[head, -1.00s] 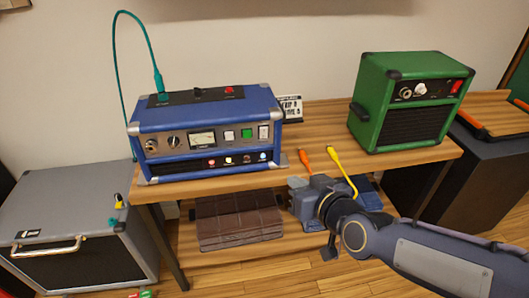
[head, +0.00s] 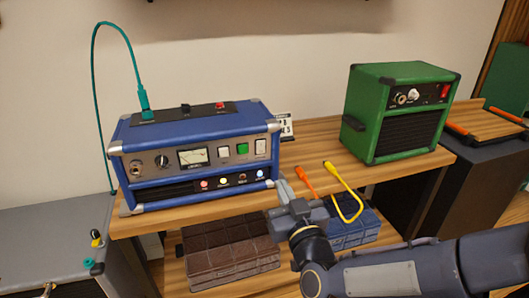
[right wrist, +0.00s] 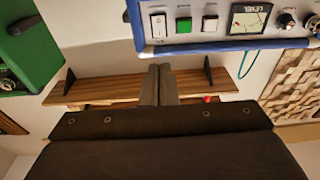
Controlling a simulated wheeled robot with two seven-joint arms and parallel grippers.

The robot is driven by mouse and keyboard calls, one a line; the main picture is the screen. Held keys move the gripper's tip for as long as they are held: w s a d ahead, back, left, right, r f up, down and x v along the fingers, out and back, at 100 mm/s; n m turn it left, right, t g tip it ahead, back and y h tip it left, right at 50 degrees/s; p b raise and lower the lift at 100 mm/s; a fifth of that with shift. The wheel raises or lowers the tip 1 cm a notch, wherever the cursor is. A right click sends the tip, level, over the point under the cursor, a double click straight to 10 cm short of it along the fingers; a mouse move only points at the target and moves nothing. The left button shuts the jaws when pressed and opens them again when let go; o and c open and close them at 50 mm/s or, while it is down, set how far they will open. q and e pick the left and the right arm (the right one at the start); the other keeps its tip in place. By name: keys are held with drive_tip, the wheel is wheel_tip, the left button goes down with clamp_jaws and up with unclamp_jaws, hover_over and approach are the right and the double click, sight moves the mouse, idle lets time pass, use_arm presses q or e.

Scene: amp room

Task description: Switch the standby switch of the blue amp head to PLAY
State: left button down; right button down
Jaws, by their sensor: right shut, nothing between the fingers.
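The blue amp head (head: 192,155) stands on the wooden bench at the left in the head view. Its front panel has a knob, a meter, a white rocker switch (head: 223,151), a green button (head: 243,149) and another white rocker (head: 261,147) at the right end. Which rocker is standby cannot be read. My right gripper (head: 281,190) is shut and empty, just right of and below the amp's front right corner. My left gripper is out of view.
A green amp (head: 398,112) stands on the right of the bench (head: 318,150). Orange (head: 304,180) and yellow (head: 345,185) cables hang over the front edge near my right arm. A brown case (head: 225,255) and a blue one lie on the lower shelf. A grey cabinet (head: 45,245) stands at left.

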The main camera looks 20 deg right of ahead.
sight(261, 144)
drive_tip(key=w, duration=0.4)
drive_tip(key=w+r, duration=0.1)
drive_tip(key=w, duration=0.8)
drive_tip(key=shift+w+a+r, duration=0.25)
drive_tip(key=shift+w+r, duration=0.05)
drive_tip(key=shift+w, duration=0.05)
drive_tip(key=shift+w+r+g+p, duration=0.25)
drive_tip(key=shift+r+p, duration=0.25)
drive_tip(key=shift+p, duration=0.5)
drive_tip(key=shift+f+b, duration=0.35)
drive_tip(key=shift+f, duration=0.05)
drive_tip(key=shift+s, duration=0.1)
